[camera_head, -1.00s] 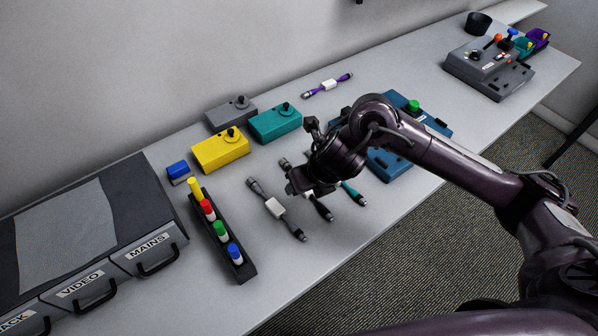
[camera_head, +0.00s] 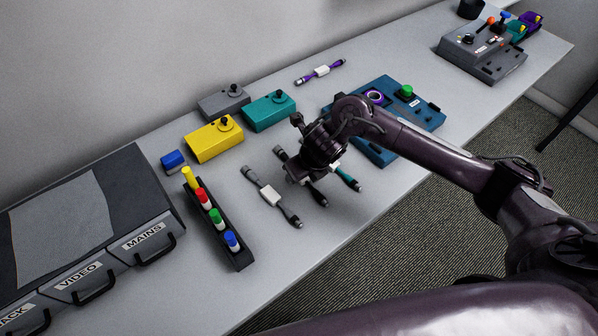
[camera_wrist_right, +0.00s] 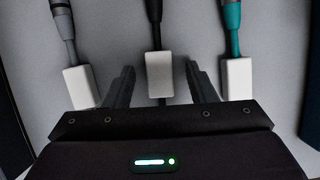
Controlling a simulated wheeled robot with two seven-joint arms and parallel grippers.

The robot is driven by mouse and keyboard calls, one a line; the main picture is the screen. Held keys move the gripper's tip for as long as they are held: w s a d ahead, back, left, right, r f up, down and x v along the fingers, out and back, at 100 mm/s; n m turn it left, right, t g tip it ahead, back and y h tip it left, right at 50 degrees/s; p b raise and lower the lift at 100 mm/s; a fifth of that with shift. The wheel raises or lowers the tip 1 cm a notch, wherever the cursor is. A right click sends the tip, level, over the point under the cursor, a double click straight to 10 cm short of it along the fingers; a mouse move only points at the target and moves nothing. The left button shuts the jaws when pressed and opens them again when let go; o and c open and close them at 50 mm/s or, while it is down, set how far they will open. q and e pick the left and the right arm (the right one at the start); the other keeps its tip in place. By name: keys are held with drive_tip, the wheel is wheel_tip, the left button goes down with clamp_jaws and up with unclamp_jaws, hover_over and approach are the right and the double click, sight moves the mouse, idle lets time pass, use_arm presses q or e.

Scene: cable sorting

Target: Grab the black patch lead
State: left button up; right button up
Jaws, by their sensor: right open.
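The black patch lead (camera_head: 318,199) lies on the grey table between a grey lead (camera_head: 268,192) and a teal lead (camera_head: 350,180). My right gripper (camera_head: 296,178) is over its middle and hides that part in the head view. In the right wrist view, the black lead (camera_wrist_right: 154,14) runs between the open fingers of my right gripper (camera_wrist_right: 160,72). Its white label (camera_wrist_right: 158,74) sits between the fingers, with a gap on both sides. The grey lead (camera_wrist_right: 64,22) is outside the left finger and the teal lead (camera_wrist_right: 232,28) outside the right. My left gripper is not seen.
A black rack of coloured plugs (camera_head: 218,222) stands left of the leads. Yellow (camera_head: 214,143), teal (camera_head: 268,113) and grey (camera_head: 222,104) boxes stand behind. A blue panel (camera_head: 420,116) is to the right. A purple lead (camera_head: 322,71) lies at the back. The front table strip is clear.

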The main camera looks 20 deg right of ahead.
drive_tip(key=c, duration=1.1)
drive_tip(key=shift+r, duration=0.1)
